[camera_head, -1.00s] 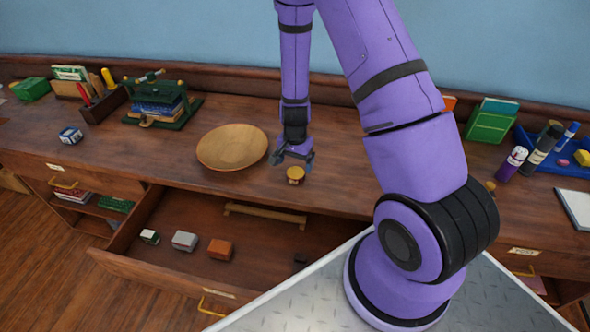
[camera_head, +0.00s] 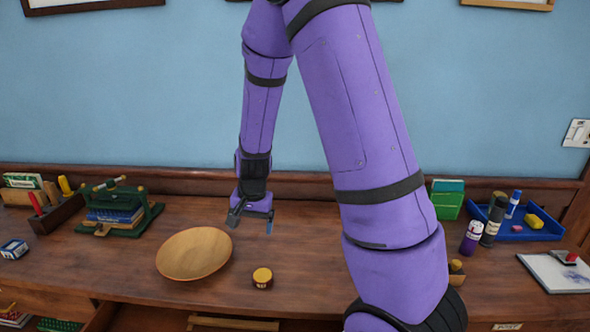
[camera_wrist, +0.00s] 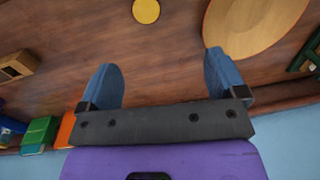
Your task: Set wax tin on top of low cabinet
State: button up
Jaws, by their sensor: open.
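A small round tin with a yellow lid (camera_head: 262,278), apparently the wax tin, stands upright on the wooden top of the low cabinet (camera_head: 308,262), right of the wooden bowl. In the wrist view its lid (camera_wrist: 146,11) shows at the top edge, partly cut off. My gripper (camera_head: 250,222) is in the air above the cabinet top, behind and above the tin and apart from it. In the wrist view my gripper (camera_wrist: 165,82) has its two blue fingers wide apart, with only bare wood seen between them.
A wooden bowl (camera_head: 194,254) lies left of the tin. A green book press (camera_head: 119,208) stands at the left. Tubes, including a purple one (camera_head: 471,238), and a blue tray (camera_head: 535,229) are at the right. An open drawer (camera_head: 140,318) shows below the front edge.

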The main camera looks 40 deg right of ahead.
jog(key=s+a+r+n+t, duration=0.15)
jog(key=s+r, duration=0.25)
jog(key=r, duration=0.5)
jog(key=s+a+r+n+t, duration=0.1)
jog(key=s+a+r+n, duration=0.2)
jog(key=r, duration=0.5)
jog(key=s+r+n+t, duration=0.1)
jog(key=s+r+n, duration=0.1)
jog(key=s+r, duration=0.3)
jog(key=s+r+n, duration=0.3)
jog(key=s+r, duration=0.2)
jog(key=s, duration=0.6)
jog(key=shift+d+r+t+h, duration=0.15)
jog(key=shift+d+t+h, duration=0.05)
jog(key=shift+t+h, duration=0.15)
